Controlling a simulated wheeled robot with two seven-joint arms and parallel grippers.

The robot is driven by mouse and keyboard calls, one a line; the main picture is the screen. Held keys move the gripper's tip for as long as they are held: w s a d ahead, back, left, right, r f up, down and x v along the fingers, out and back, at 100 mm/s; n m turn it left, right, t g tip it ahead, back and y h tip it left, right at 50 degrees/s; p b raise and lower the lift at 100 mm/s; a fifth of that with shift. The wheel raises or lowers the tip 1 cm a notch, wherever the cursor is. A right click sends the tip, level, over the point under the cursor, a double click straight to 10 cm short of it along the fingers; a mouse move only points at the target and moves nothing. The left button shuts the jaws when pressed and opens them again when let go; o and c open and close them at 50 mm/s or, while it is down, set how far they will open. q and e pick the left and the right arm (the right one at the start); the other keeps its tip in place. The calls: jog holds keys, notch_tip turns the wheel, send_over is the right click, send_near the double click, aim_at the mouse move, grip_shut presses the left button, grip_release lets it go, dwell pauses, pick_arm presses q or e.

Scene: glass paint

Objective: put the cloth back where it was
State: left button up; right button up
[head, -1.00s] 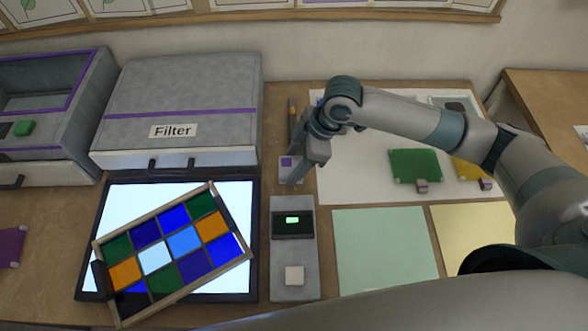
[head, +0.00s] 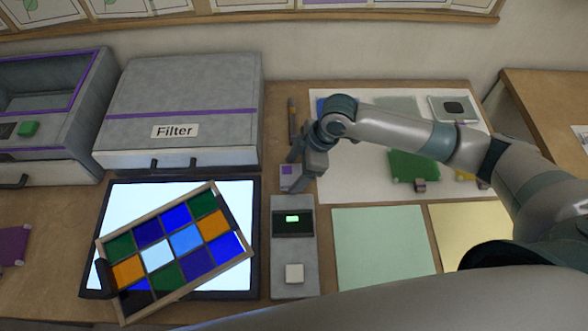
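I cannot make out a cloth for certain. A small pale block with a purple square (head: 287,170) lies on the table above the grey device. My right gripper (head: 292,184) points down right beside it and partly covers it. I cannot tell whether its fingers touch the block or are open. A small pale pad with a dark patch (head: 453,107) lies at the back right of the white sheet. My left gripper is not in view.
A framed panel of coloured glass (head: 185,243) lies tilted on the light table (head: 240,291). A grey device (head: 294,250) with a green display stands beside it. The Filter box (head: 190,95) is behind. Green sheet (head: 383,245) and yellow sheet (head: 465,225) lie to the right.

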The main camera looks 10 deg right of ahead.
jog(key=b+v, duration=0.2)
jog(key=v, duration=1)
jog(key=shift+r, duration=0.2)
jog(key=shift+s+a, duration=0.1)
jog(key=shift+s, duration=0.05)
dwell(0.6)
